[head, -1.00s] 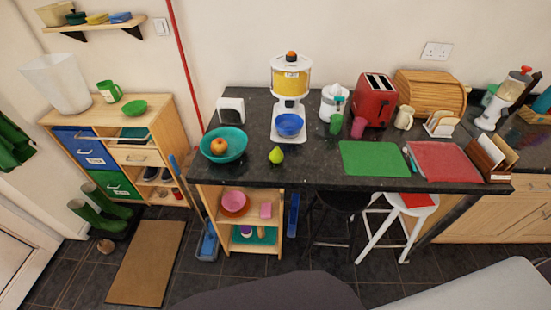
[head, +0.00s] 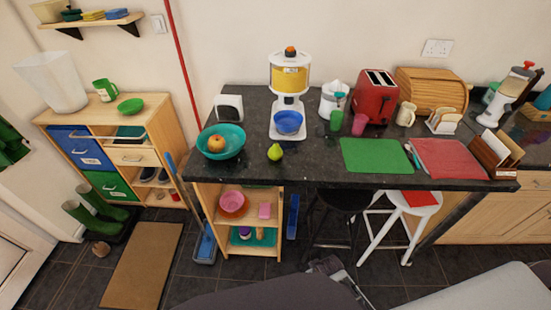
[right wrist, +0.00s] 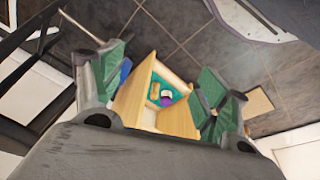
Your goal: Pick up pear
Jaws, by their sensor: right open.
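A green pear (head: 275,152) stands on the dark granite counter in the head view, near its front edge. It is just right of a teal bowl (head: 232,141) that holds an orange-red fruit (head: 216,144). My right gripper (head: 330,266) shows at the bottom of the head view, below counter height and in front of the stools, well away from the pear. In the right wrist view its green-padded fingers (right wrist: 158,88) are spread apart with nothing between them. The pear is not visible in that view. My left gripper is not in view.
A white dispenser with a blue bowl (head: 288,122) stands behind the pear. A green mat (head: 375,156) lies to its right, with bare counter between. The counter overhangs a wooden shelf unit (head: 238,249) and stools (head: 400,210).

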